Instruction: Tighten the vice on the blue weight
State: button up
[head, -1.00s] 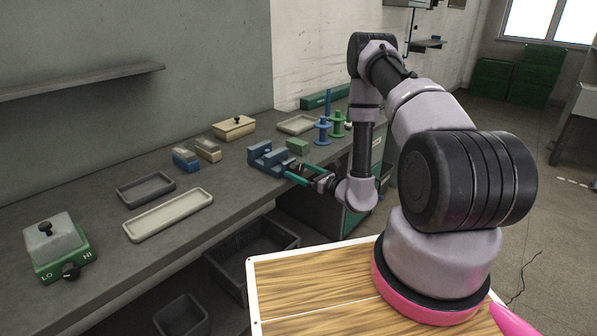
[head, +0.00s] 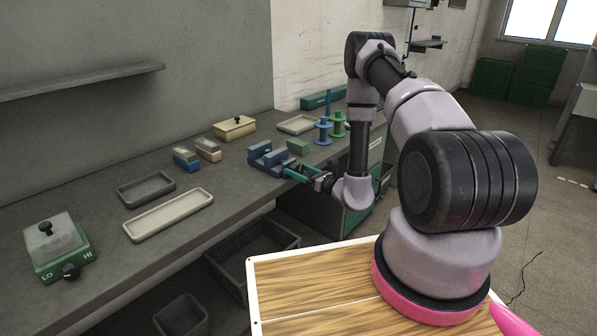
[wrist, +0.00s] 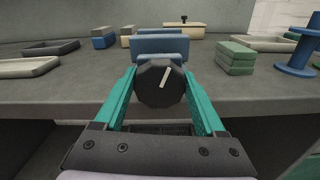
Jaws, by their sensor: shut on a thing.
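The blue vice (head: 268,158) stands at the front edge of the bench; its blue front jaw (wrist: 160,44) faces me in the wrist view. Its round black knob (wrist: 161,84) carries a white mark, tilted slightly right of upright. My gripper (wrist: 161,88) has its teal fingers on either side of this knob and is shut on it. The gripper (head: 295,174) also shows in the head view, reaching the vice from the right. I cannot make out a blue weight apart from the blue vice parts; the space between the jaws is mostly hidden.
Green blocks (head: 298,146) and a blue spool (head: 323,131) stand right of the vice. Two small two-tone blocks (head: 187,159) (head: 208,149) and a lidded box (head: 234,127) are behind left. A dark tray (head: 146,188) and a pale tray (head: 169,214) lie further left.

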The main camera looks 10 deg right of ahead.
jog(key=m, duration=0.2)
jog(key=shift+d+m, duration=0.15)
jog(key=shift+m, duration=0.25)
jog(key=shift+f+m, duration=0.1)
jog(key=shift+m, duration=2.1)
jog(key=o, duration=1.3)
